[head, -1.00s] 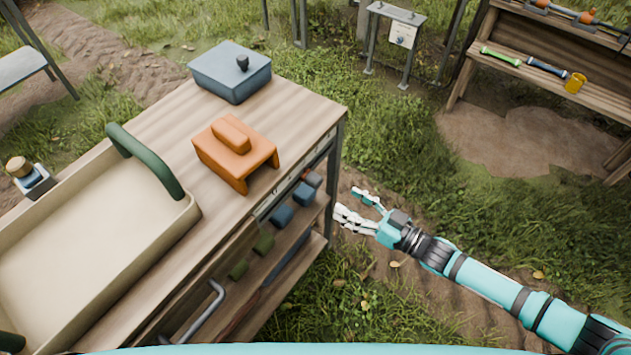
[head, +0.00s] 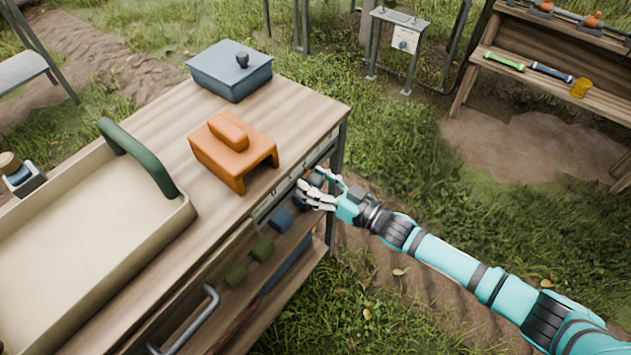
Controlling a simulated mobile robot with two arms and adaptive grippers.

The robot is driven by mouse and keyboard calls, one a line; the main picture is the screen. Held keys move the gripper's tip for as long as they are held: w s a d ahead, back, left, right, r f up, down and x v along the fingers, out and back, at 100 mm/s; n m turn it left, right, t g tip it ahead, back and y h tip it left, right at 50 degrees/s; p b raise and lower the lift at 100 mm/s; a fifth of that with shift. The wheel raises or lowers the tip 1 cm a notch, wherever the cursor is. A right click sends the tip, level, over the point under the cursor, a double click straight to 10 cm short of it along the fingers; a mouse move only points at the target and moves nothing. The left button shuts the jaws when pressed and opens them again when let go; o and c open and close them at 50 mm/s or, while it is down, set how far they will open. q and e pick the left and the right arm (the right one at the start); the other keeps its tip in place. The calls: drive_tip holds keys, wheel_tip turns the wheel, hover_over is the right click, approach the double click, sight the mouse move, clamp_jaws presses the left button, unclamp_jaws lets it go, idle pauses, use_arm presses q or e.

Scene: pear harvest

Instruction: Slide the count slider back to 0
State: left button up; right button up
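A pale strip (head: 268,208) runs along the front edge of the wooden workbench (head: 290,100); it may be the count slider's scale, but no numbers are readable. Below it, blue blocks (head: 282,219) and green blocks (head: 262,247) sit in a row along the bench front. My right gripper (head: 318,186) is at the far right end of this row, its fingers around or beside a dark knob-like block (head: 316,180). The fingers partly hide that block, so I cannot tell whether they grip it. My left gripper is not in view.
On the bench are a cream tray (head: 85,240) with green handles, an orange block-shaped cover (head: 232,150) and a blue lidded box (head: 230,72). A metal handle (head: 190,325) sticks out in front.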

sight(274, 207)
clamp_jaws()
drive_tip(key=shift+s, duration=0.1)
drive_tip(key=s+a+p, duration=0.1)
drive_tip(key=s+a, duration=0.1)
drive_tip(key=s+a+p, duration=0.1)
drive_tip(key=s+a, duration=0.1)
drive_tip(key=s, duration=0.1)
drive_tip(key=s+a+p, duration=0.1)
drive_tip(key=s+a, duration=0.1)
drive_tip(key=s, duration=0.1)
drive_tip(key=shift+r+p, duration=0.1)
drive_tip(key=shift+p, duration=0.2)
drive_tip(key=shift+s+a, duration=0.1)
drive_tip(key=shift+s, duration=0.05)
drive_tip(key=shift+o, duration=0.6)
unclamp_jaws()
